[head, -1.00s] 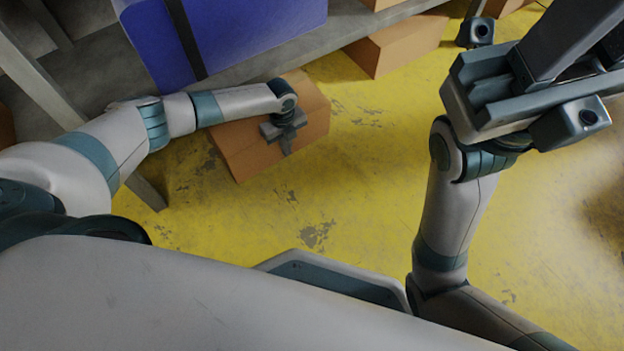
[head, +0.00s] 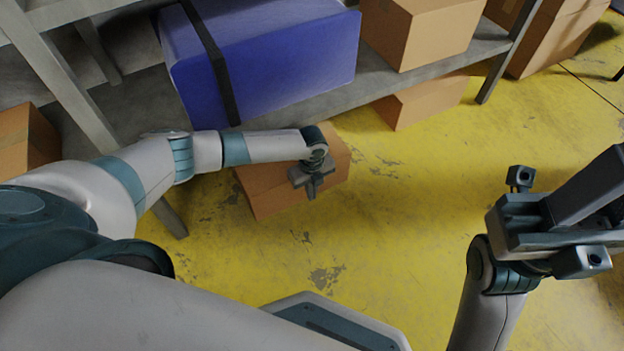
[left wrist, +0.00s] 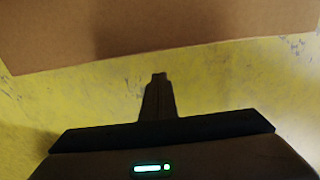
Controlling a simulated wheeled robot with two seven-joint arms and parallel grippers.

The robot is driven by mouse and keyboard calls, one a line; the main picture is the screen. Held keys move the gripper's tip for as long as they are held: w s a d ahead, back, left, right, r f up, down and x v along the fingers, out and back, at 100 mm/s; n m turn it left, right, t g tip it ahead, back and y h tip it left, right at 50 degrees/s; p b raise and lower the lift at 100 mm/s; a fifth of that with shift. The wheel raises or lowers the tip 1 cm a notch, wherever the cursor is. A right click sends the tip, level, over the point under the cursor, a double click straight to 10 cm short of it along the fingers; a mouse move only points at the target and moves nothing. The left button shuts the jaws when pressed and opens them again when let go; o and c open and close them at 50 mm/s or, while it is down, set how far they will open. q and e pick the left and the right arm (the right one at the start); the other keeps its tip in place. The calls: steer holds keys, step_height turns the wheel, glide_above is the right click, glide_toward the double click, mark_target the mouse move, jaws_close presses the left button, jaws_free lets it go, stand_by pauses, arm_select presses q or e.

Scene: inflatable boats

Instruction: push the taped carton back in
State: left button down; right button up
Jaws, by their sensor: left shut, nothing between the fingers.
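A brown carton (head: 270,190) sits on the yellow floor, partly under the shelf edge. No tape on it can be made out. My left arm and gripper cover part of its upper side. My left gripper (head: 312,188) is shut and empty, over the carton in the head view; I cannot tell whether it touches. In the left wrist view the shut fingers (left wrist: 159,80) point at a brown cardboard face (left wrist: 160,30), with yellow floor below its edge. My right gripper (head: 606,185) is raised at the right, away from the carton, its fingers partly cut off.
A blue case (head: 285,60) with a black strap lies on the grey shelf (head: 355,92), above the carton. A shelf leg (head: 170,216) stands left of the carton. Other cartons are on the shelf (head: 425,35), under it (head: 425,100) and at left (head: 25,140). Floor at front is clear.

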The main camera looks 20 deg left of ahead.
arm_select(q)
steer(key=shift+r+p, duration=0.75)
steer(key=shift+r, duration=1.4)
